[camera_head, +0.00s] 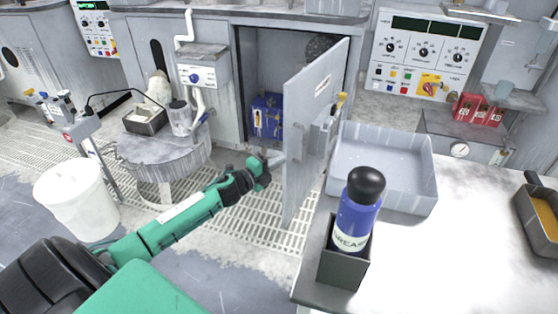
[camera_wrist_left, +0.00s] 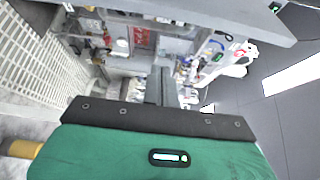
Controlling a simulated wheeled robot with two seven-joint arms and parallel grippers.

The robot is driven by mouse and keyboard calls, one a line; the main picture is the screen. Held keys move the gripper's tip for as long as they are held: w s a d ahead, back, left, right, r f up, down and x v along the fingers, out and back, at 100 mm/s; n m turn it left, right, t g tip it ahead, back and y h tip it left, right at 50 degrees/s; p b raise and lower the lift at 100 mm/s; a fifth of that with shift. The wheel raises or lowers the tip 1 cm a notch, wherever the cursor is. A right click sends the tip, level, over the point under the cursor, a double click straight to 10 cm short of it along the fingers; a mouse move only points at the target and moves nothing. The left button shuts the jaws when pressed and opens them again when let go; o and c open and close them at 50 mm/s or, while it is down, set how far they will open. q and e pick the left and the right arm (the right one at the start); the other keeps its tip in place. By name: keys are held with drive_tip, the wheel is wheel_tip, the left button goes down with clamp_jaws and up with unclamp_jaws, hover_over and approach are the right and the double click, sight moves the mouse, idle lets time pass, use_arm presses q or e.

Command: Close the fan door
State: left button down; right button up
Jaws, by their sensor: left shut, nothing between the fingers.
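The fan door (camera_head: 310,125) is a grey metal panel standing wide open, swung out from the dark cabinet opening (camera_head: 262,70). My left gripper (camera_head: 279,160) is shut and empty, beside the door's left face at about mid-height. I cannot tell whether its tips touch the door. In the left wrist view the shut fingers (camera_wrist_left: 160,86) point away from the green wrist, and a grey panel (camera_wrist_left: 190,22), probably the door, crosses the top. My right gripper is not in view.
A blue container (camera_head: 266,117) sits inside the cabinet. Right of the door are a grey tray (camera_head: 425,190) and a blue bottle (camera_head: 355,220) in a dark holder on the bench. A round stand (camera_head: 165,160) and a white bucket (camera_head: 75,200) stand left. Grated floor lies below my arm.

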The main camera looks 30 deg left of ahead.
sight(286, 147)
use_arm(q)
drive_tip(key=w+b, duration=0.1)
drive_tip(key=w, duration=0.7)
drive_tip(key=shift+f, duration=0.15)
drive_tip(key=shift+a, duration=0.75)
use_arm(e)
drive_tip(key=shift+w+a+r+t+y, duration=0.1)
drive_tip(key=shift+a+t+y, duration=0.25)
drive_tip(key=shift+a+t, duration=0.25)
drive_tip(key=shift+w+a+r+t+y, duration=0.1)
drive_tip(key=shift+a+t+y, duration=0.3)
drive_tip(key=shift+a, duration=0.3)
use_arm(q)
drive_tip(key=shift+a, duration=0.15)
